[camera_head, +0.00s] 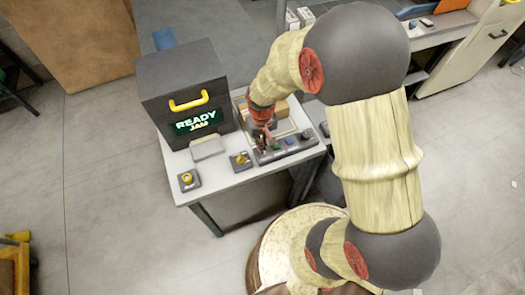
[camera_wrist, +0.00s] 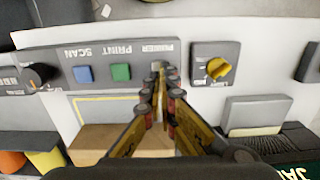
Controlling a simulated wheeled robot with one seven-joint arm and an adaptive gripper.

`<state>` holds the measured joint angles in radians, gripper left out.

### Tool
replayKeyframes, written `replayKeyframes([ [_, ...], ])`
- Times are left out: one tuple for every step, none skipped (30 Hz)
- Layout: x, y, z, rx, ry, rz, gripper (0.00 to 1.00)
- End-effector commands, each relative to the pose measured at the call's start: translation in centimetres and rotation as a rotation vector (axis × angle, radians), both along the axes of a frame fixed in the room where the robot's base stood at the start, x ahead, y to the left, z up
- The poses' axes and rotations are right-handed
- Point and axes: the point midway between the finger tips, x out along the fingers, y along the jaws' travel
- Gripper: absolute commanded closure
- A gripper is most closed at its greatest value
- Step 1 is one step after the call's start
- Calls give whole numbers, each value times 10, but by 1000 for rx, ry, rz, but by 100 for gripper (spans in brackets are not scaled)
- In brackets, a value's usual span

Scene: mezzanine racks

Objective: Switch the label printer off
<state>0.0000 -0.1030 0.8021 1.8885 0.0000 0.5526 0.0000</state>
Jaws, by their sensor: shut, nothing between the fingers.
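A grey control strip (camera_head: 287,147) lies along the table's near right edge. In the wrist view the strip (camera_wrist: 100,60) reads, upside down, "POWER", "PRINT" and "SCAN", with a green button (camera_wrist: 121,72) at PRINT and a blue one (camera_wrist: 83,74) at SCAN. My gripper (camera_wrist: 159,72) is shut and empty, its tips over the light POWER control (camera_wrist: 157,66), mostly hidden by them; I cannot tell contact. It also shows in the head view (camera_head: 263,141).
A yellow knob on a small box (camera_wrist: 218,68) sits beside the strip's POWER end. A black knob (camera_wrist: 38,75) is at the strip's other end. Another yellow control (camera_head: 187,178) is at the table corner. A cardboard box (camera_wrist: 105,140) lies in a yellow-outlined area beneath my fingers.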

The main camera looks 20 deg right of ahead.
Motion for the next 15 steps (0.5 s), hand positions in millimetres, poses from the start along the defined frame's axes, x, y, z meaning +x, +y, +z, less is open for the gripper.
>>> replayKeyframes([
  [-1, 0, 1, 0, 3, 0, 100],
  [-1, 0, 2, 0, 3, 0, 100],
  [-1, 0, 5, 0, 2, 0, 100],
  [-1, 0, 7, 0, 2, 0, 100],
  [-1, 0, 9, 0, 2, 0, 100],
  [-1, 0, 13, 0, 1, 0, 100],
  [-1, 0, 15, 0, 1, 0, 100],
  [-1, 0, 17, 0, 1, 0, 100],
  [-1, 0, 20, 0, 1, 0, 100],
  [-1, 0, 23, 0, 1, 0, 100],
  [-1, 0, 25, 0, 1, 0, 100],
  [-1, 0, 28, 0, 1, 0, 100],
  [-1, 0, 30, 0, 1, 0, 100],
  [-1, 0, 32, 0, 1, 0, 100],
  [-1, 0, 35, 0, 2, 0, 100],
])
